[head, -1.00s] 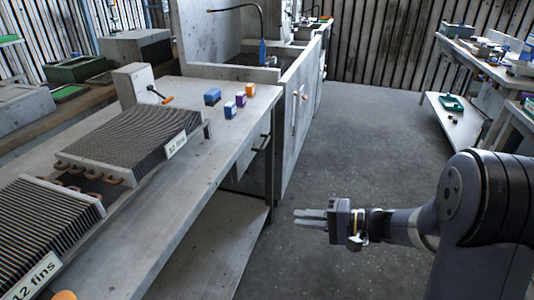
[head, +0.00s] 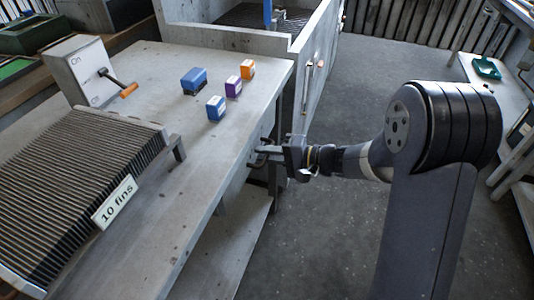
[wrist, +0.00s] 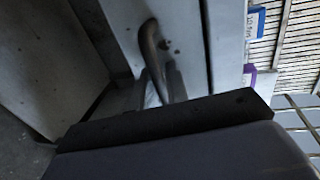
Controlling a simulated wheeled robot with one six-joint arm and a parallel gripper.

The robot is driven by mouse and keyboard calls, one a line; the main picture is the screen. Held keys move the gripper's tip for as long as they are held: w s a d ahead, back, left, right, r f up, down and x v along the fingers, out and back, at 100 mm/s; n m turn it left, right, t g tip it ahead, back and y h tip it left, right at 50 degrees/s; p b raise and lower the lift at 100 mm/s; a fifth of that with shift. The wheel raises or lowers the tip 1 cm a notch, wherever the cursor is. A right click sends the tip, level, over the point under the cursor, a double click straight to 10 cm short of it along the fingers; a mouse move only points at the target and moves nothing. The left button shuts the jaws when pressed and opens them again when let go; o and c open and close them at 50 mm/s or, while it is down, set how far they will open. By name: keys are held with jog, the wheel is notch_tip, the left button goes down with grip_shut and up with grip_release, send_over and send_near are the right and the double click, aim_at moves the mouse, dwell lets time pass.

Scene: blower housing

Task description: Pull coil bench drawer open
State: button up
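The coil bench (head: 225,165) fills the left of the head view. Its drawer front shows up close in the wrist view (wrist: 185,50), with a dark curved bar handle (wrist: 149,42) on it. My gripper (head: 265,153) is at the bench's right side, just below the top's edge. In the wrist view its fingertips (wrist: 163,84) are at the lower end of the handle, with the bar running down between them. Whether the fingers press on the bar cannot be made out. The drawer front appears flush with the bench, and my gripper hides part of it.
A coil labelled "10 fins" (head: 75,185), a crank box (head: 85,70) and several small coloured blocks (head: 194,80) sit on the bench top. A grey sink cabinet (head: 312,70) stands behind. Open floor (head: 330,235) lies right of the bench.

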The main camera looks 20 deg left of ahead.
jog(key=shift+c, duration=0.3)
grip_shut()
jog(key=shift+d, duration=0.1)
